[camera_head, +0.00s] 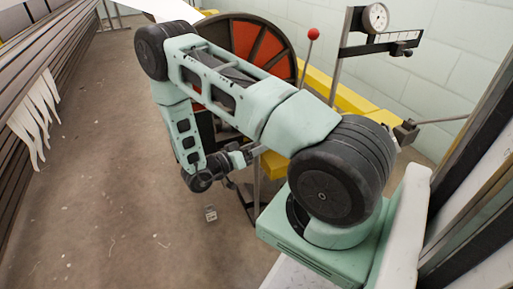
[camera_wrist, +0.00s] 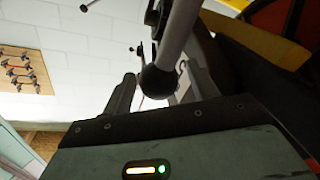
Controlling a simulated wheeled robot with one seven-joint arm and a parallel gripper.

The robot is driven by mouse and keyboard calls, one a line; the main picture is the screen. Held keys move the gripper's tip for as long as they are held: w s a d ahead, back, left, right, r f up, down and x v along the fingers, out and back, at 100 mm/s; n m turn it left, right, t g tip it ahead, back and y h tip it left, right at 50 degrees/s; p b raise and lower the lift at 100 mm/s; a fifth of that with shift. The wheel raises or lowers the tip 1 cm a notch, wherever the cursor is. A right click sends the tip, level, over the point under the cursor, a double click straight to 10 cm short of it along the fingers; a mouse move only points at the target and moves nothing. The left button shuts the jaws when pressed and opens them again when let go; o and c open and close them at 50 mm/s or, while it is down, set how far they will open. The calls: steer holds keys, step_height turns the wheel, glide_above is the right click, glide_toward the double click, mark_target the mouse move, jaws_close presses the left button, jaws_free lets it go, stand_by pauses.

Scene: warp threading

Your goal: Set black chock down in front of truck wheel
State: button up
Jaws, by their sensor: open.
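I make out no black chock and no truck wheel in either view. My gripper (camera_head: 243,157) is low in the middle of the head view, partly hidden by my arm, close to the yellow frame. In the wrist view my gripper (camera_wrist: 160,78) is open, its two dark fingers apart. A grey rod with a dark ball end (camera_wrist: 157,82) shows between the fingers in the picture. I cannot tell whether it touches them.
A large red-and-black spoked disc (camera_head: 262,40) stands behind my arm. A yellow frame (camera_head: 345,98) carries a post with a dial gauge (camera_head: 375,17) and a red-knobbed lever (camera_head: 313,34). A small grey item (camera_head: 210,214) lies on the otherwise mostly clear floor (camera_head: 110,170).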

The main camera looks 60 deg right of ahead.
steer(key=p+v, duration=0.4)
steer(key=v, duration=0.8)
steer(key=w+a+r+n+t+y, duration=0.4)
steer(key=w+a+t+y, duration=0.4)
steer(key=w+a+t, duration=0.5)
steer(key=w+a+r+n+y, duration=0.35)
steer(key=a+r+y, duration=0.3)
steer(key=a, duration=0.35)
steer(key=s+a+r+n+g+y, duration=0.25)
steer(key=s+a+r+n, duration=0.3)
steer(key=s, duration=0.35)
steer(key=s+a+r+n+g+y, duration=0.1)
steer(key=s+a+r+n+y, duration=0.35)
steer(key=s+a, duration=0.3)
steer(key=s+d+r+n+g+h, duration=0.1)
steer(key=s+d+n+h, duration=0.1)
steer(key=s, duration=0.6)
steer(key=s+d+r+n+g+h, duration=0.1)
steer(key=s+d+n+g, duration=0.1)
steer(key=s+d+n, duration=0.2)
steer(key=s+d, duration=0.2)
steer(key=s, duration=0.2)
steer(key=shift+r+h, duration=0.3)
steer(key=shift+h, duration=0.05)
